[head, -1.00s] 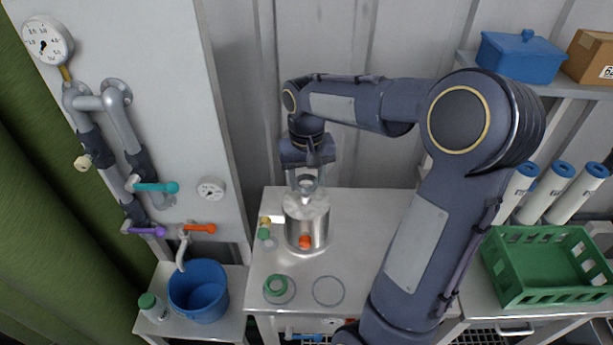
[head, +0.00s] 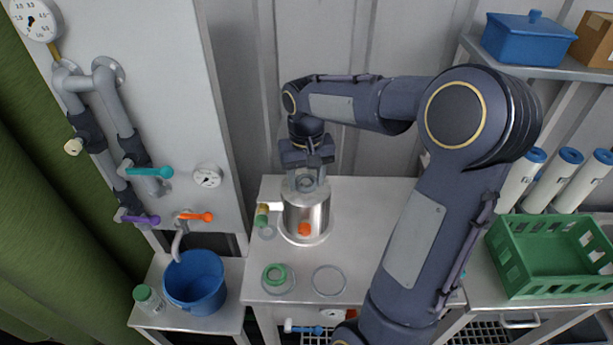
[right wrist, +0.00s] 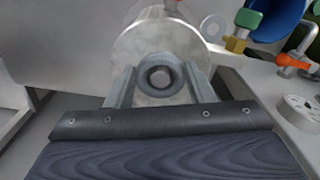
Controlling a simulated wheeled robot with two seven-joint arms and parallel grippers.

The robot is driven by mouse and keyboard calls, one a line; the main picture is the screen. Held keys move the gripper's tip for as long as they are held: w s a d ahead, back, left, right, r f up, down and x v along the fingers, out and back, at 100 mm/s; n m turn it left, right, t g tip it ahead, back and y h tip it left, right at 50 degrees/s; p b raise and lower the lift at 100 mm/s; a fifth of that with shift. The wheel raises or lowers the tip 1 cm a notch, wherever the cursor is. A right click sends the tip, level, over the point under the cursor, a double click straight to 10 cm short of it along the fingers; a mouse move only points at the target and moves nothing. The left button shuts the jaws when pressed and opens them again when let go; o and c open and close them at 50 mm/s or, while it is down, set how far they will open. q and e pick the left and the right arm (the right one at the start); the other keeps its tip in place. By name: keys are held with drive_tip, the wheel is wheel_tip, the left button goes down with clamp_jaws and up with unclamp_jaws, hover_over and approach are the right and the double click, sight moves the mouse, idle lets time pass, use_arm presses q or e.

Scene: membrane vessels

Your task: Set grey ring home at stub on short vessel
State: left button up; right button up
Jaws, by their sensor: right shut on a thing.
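The short vessel (head: 304,215) is a steel cylinder with a pale top, standing on the metal table. An orange fitting (head: 304,230) is on its front. My right gripper (head: 306,182) points down over its top and is shut on the grey ring (right wrist: 148,78). In the right wrist view the ring lies between the two fingertips (right wrist: 160,82), against the vessel's pale top (right wrist: 150,45). My left gripper is not in view.
A green ring (head: 274,267) and a clear disc (head: 328,270) lie at the table's front. Green and yellow fittings (head: 262,210) are left of the vessel. A blue bucket (head: 194,283) stands at left, a green crate (head: 505,270) at right. A panel with valves rises at left.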

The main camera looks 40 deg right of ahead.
sight(306, 183)
drive_tip(key=shift+f, duration=0.15)
idle(0.5)
drive_tip(key=o, duration=1)
wheel_tip(306, 183, up, 8)
drive_tip(key=shift+f, duration=0.2)
drive_tip(key=shift+r, duration=0.1)
